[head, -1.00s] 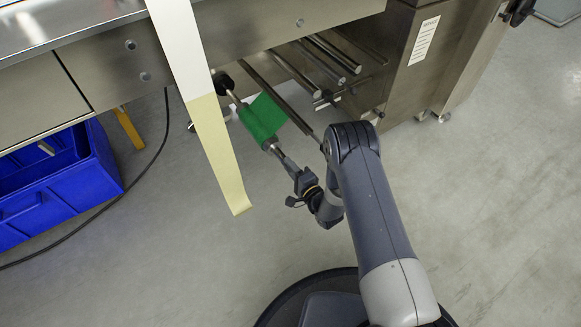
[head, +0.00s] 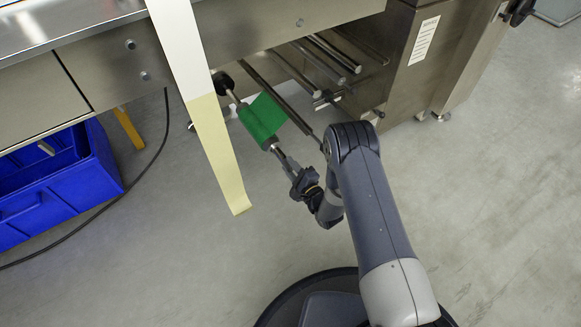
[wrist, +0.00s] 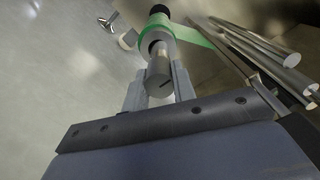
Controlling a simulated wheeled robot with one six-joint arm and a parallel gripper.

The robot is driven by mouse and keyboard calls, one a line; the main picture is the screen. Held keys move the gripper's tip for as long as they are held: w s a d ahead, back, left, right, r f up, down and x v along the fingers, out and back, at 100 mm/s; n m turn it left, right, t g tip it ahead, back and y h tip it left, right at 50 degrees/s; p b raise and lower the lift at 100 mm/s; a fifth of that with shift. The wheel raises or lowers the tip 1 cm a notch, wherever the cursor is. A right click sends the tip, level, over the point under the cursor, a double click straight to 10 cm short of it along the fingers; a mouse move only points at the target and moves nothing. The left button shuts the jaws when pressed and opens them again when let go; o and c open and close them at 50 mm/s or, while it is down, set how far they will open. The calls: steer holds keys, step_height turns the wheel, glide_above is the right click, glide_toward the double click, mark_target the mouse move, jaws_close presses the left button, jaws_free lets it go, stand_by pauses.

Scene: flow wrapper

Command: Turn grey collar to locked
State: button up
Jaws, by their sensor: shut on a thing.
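The grey collar (wrist: 158,76) is the short round piece at the near end of the spindle, with a dark line on its end face. It sits in front of the green film roll (head: 262,118), which also shows in the wrist view (wrist: 160,22). My gripper (wrist: 158,88) is shut on the grey collar, one finger on each side, in line with the spindle. In the head view my gripper (head: 281,156) meets the spindle end from the lower right. The frames do not show clearly whether the collar is locked.
Bare steel rollers (head: 325,62) lie to the right of the green roll. A cream film strip (head: 215,140) hangs to its left. A blue crate (head: 60,185) stands at far left under the machine. The floor in front is clear.

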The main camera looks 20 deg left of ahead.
steer(key=shift+f, duration=0.1)
steer(key=o, duration=1)
steer(key=p+v, duration=0.3)
steer(key=v, duration=0.8)
steer(key=shift+p, duration=0.35)
steer(key=shift+a, duration=0.1)
steer(key=b+x, duration=0.4)
steer(key=x, duration=0.7)
